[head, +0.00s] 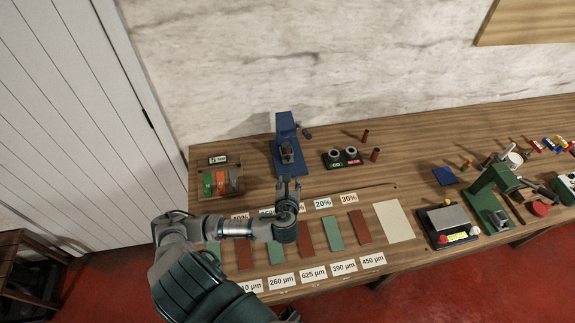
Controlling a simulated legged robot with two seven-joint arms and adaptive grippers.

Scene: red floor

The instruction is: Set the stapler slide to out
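A blue bench machine (285,130) stands on the wooden table near the wall, with a grey part low on its front and a dark lever at its right. It may be the stapler; I cannot make out a slide or its position. My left gripper (289,184) is just in front of the blue machine, fingers pointing toward it. Its two fingers look apart with nothing visible between them. Whether they touch the machine's base is too small to tell.
Red and green strips (333,233) with labels lie around my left forearm. A box of coloured blocks (221,182) stands left, a black two-knob unit (342,157) right of the machine. A green press (490,195) and a scale (447,222) stand further right.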

